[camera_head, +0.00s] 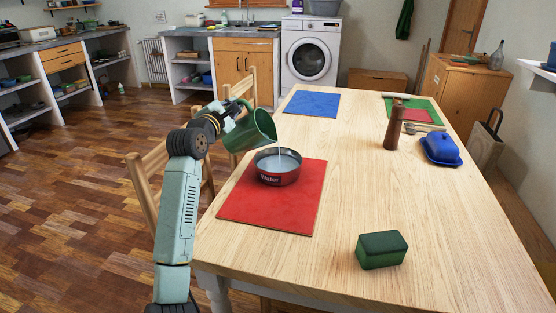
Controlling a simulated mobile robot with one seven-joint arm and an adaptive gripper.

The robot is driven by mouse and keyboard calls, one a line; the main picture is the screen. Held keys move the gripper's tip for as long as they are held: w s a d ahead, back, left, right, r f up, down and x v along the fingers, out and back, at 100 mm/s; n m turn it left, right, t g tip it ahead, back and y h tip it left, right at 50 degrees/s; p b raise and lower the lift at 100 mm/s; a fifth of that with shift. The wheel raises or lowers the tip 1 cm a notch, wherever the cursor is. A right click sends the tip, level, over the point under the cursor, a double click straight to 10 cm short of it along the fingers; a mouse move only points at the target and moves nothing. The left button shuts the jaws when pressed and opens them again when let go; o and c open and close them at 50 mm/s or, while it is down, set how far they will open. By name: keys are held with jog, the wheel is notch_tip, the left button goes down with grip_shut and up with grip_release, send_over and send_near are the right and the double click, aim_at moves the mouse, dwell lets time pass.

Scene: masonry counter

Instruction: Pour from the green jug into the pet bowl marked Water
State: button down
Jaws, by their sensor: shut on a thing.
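The green jug (250,131) is tilted to the right above the left side of the pet bowl. A thin pale stream runs from its lip down into the bowl. The pet bowl marked Water (278,179) is dark with a red band and stands on the red mat (267,219). Greyish liquid shows inside it, below the rim. My gripper (228,116) is shut on the jug at its left side. The jug hides part of the fingers.
A green box (382,250) lies at the table's front right. A brown pepper mill (393,129) and a blue butter dish (440,150) stand at the right. A blue mat (312,103) lies empty behind. A wooden chair (150,190) is close by my arm.

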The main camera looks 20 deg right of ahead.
jog(key=w+a+n+p, duration=0.1)
jog(key=p, duration=0.1)
jog(key=a+n+p, duration=0.1)
jog(key=n+p, duration=0.1)
jog(key=shift+w+a+r, duration=0.1)
jog(key=shift+w+a, duration=0.1)
jog(key=shift+w, duration=0.15)
jog(key=w+a+f+n, duration=0.2)
jog(key=f+n, duration=0.2)
jog(key=f, duration=0.1)
jog(key=w+a+f+n+p, duration=0.1)
jog(key=w+a+f+n, duration=0.1)
jog(key=a+f+n, duration=0.1)
jog(key=shift+f+n, duration=0.7)
jog(key=shift+f, duration=0.35)
